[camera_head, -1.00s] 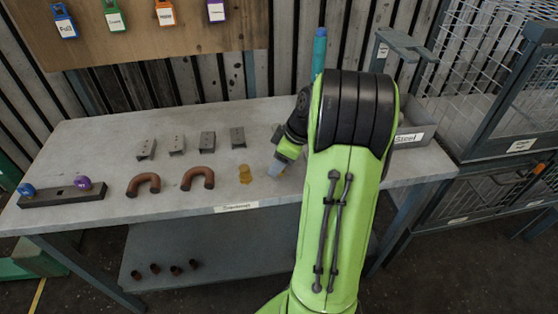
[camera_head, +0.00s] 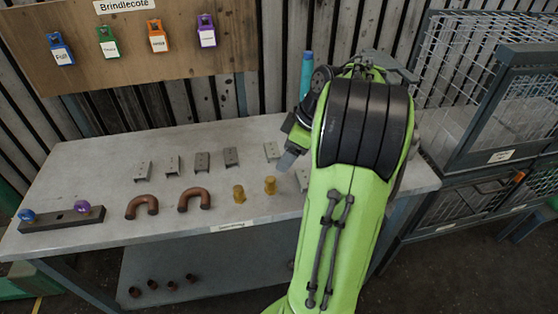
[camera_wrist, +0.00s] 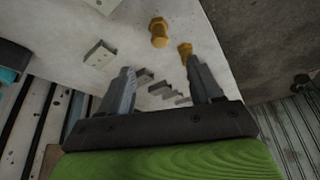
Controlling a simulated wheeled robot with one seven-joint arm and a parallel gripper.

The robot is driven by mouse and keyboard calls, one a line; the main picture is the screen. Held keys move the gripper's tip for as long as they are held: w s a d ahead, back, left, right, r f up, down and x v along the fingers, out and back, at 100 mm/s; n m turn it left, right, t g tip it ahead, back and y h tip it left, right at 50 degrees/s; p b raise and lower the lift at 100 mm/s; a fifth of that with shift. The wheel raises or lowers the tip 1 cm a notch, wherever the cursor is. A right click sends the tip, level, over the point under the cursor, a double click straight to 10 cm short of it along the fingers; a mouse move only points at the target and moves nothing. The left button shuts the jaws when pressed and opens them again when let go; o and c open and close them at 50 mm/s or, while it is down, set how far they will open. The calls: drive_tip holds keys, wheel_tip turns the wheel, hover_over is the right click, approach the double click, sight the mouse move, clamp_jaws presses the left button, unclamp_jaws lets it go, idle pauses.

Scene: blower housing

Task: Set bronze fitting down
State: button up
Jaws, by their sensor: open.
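Two bronze fittings stand apart on the grey workbench in the head view, a left one (camera_head: 239,194) and a right one (camera_head: 270,185). Both also show in the wrist view, one nearer (camera_wrist: 159,32) and one beside the right finger (camera_wrist: 185,50). My gripper (camera_head: 289,154) is raised above the bench, behind and to the right of the right fitting. In the wrist view its two fingers (camera_wrist: 160,88) are spread with nothing held between them. Neither fitting touches the fingers as far as I can see.
Several grey brackets (camera_head: 202,162) stand in a row behind two brown U-bends (camera_head: 195,200). A dark bar (camera_head: 62,219) with blue and purple knobs lies at the left end. A wire cage (camera_head: 480,80) stands at the right. The bench's front strip (camera_head: 165,230) is clear.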

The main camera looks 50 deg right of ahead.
drive_tip(key=w+a+r+m+h, duration=0.1)
drive_tip(key=a+r, duration=0.3)
drive_tip(key=a, duration=0.9)
drive_tip(key=s+a+m+t+h, duration=0.1)
drive_tip(key=s+a+m, duration=0.3)
drive_tip(key=s+a, duration=0.8)
drive_tip(key=shift+s+a+f+m+t, duration=0.15)
drive_tip(key=shift+s+f+m+t, duration=0.1)
drive_tip(key=shift+m+t, duration=0.05)
wheel_tip(320, 180, up, 6)
drive_tip(key=p, duration=0.5)
drive_tip(key=shift+f, duration=0.15)
